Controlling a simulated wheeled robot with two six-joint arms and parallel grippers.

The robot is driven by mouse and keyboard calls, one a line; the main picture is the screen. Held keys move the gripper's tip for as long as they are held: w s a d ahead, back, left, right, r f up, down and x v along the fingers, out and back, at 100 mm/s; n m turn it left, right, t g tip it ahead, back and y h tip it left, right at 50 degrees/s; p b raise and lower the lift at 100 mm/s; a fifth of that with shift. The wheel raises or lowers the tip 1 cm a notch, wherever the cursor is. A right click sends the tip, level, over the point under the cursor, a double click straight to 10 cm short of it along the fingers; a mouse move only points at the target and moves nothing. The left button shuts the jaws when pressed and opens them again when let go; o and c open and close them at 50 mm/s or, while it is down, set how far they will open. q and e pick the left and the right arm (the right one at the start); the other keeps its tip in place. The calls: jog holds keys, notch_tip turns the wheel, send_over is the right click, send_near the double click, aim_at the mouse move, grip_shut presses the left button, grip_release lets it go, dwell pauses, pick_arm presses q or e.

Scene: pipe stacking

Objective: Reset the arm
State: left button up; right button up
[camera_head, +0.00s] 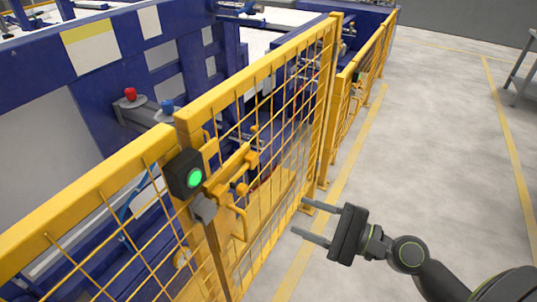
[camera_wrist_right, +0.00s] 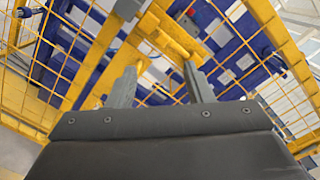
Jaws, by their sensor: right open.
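My right gripper (camera_head: 307,220) comes in from the lower right in the head view. Its two grey fingers are apart and empty, pointing left toward the yellow mesh fence gate (camera_head: 270,150). My right arm (camera_head: 409,255) reaches back to the lower right corner. My left gripper is not in view.
A black box with a green lit button (camera_head: 194,179) sits on the gate post, beside a yellow latch handle (camera_head: 232,168). Blue machinery (camera_head: 110,60) with a red button (camera_head: 130,94) stands behind the fence. Grey floor (camera_head: 430,130) with yellow lines lies open to the right.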

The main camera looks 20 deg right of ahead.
jog(key=w+d+f+n+h, duration=0.1)
jog(key=w+d+f+h, duration=0.2)
jog(key=f, duration=0.6)
jog(key=w+d+f+h, duration=0.1)
jog(key=d+f+h, duration=0.2)
jog(key=d+f, duration=0.4)
jog(key=s+d+f+n+g+h, duration=0.2)
jog(key=s+d+f+h, duration=0.1)
jog(key=f, duration=0.8)
jog(key=s+d+f+n+g+h, duration=0.2)
jog(key=s+f+n, duration=0.15)
jog(key=f, duration=0.65)
jog(key=s+f+n+g+h, duration=0.2)
jog(key=s+f+n+g, duration=0.2)
jog(key=s+f, duration=0.8)
jog(key=s+a+f+n+g, duration=0.2)
jog(key=s+a+f+n, duration=0.1)
jog(key=s, duration=0.5)
jog(key=s+a+f+n+g, duration=0.2)
jog(key=s+a+f+n, duration=0.2)
jog(key=s+f+n, duration=0.1)
jog(key=s+f, duration=0.1)
jog(key=s, duration=0.1)
jog(key=shift+s+a+f, duration=0.2)
jog(key=shift+s+f, duration=0.1)
jog(key=shift+s, duration=0.05)
jog(key=shift+c, duration=0.2)
